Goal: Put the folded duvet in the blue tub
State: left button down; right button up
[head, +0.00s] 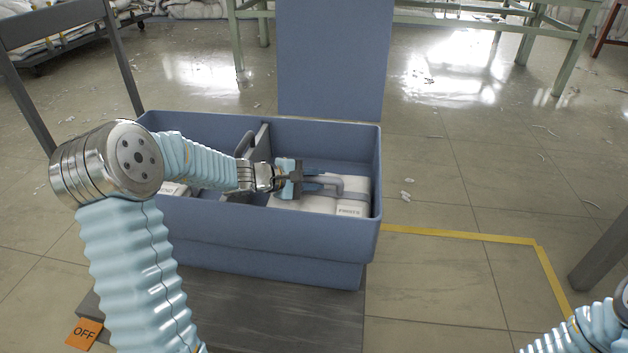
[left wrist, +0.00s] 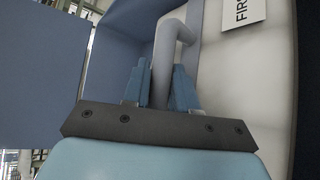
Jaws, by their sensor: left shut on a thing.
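The folded duvet (head: 358,189) is a white bundle with a grey strap, a small printed label and a grey handle (head: 330,181). It is inside the right compartment of the blue tub (head: 270,232), below the rim; I cannot tell whether it rests on the bottom. My left gripper (head: 300,180) is over that compartment, shut on the handle. In the left wrist view, its fingers (left wrist: 164,82) sit on both sides of the handle (left wrist: 170,42), beside the white duvet (left wrist: 228,75). My right gripper is out of view; only part of that arm shows at bottom right.
A grey divider (head: 262,146) splits the tub. Another white item (head: 172,188) lies in the left compartment, partly hidden by my arm. A blue panel (head: 333,60) rises behind the tub. Yellow tape (head: 460,234) marks the open floor at right.

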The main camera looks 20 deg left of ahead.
pick_arm(q)
jog(key=c, duration=0.9)
grip_release()
jog(key=p+v, duration=0.1)
jog(key=v, duration=1.1)
